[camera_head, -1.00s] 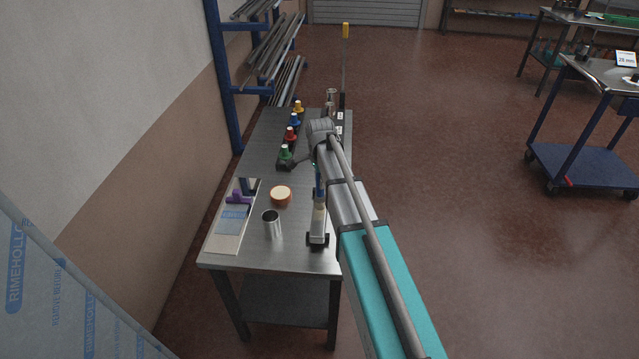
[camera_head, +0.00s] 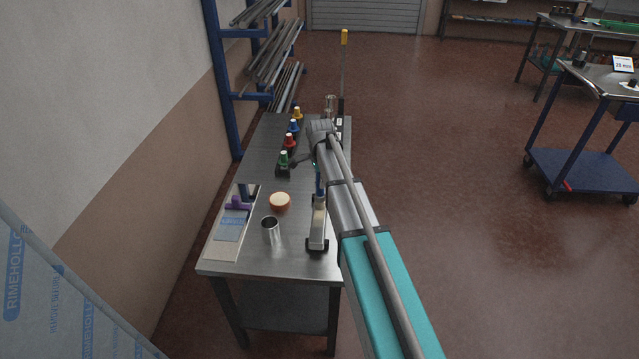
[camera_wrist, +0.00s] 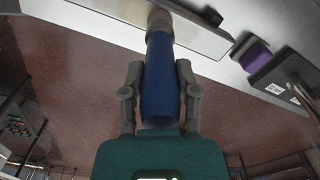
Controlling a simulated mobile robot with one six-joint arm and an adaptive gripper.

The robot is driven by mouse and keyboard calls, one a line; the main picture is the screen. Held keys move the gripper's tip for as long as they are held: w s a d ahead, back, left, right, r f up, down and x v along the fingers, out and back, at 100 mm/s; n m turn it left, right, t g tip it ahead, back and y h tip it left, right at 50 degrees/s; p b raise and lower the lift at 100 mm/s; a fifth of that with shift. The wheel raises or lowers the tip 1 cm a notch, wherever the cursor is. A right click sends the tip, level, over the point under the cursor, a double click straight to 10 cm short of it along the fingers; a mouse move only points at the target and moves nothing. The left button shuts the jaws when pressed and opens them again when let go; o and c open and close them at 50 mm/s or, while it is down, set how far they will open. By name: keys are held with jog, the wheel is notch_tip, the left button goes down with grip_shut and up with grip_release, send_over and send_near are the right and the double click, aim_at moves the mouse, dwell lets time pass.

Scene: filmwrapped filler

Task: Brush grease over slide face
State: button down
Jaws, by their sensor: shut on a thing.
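My gripper (camera_wrist: 159,78) is shut on the blue handle of a brush (camera_wrist: 160,85) in the wrist view. The brush's metal ferrule (camera_wrist: 160,20) points at a long pale metal piece at the top of that view; I cannot tell whether the tip touches it. In the head view, part of the blue handle (camera_head: 320,186) shows beside my arm. A narrow light metal slide (camera_head: 318,226) with dark feet lies near the table's front right corner. My arm partly hides this area, and the gripper's fingers are hidden there.
On the steel table (camera_head: 262,171) are a round orange-brown pot with pale contents (camera_head: 280,202), a metal cup (camera_head: 271,230) and a pale tray (camera_head: 215,250) with a purple-handled tool (camera_head: 238,203). Several colour-capped bottles stand behind. A wall (camera_head: 120,80) borders the left; floor is open at right.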

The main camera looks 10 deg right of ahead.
jog(key=shift+w, duration=0.1)
dwell(0.3)
jog(key=shift+w+d, duration=0.25)
jog(key=shift+w, duration=0.5)
jog(key=shift+w+d, duration=0.25)
jog(key=shift+w, duration=0.6)
jog(key=shift+w+d, duration=0.25)
jog(key=shift+w, duration=0.45)
jog(key=shift+w+d, duration=0.2)
jog(key=shift+w, duration=0.5)
jog(key=shift+r+p, duration=3)
jog(key=shift+r, duration=0.1)
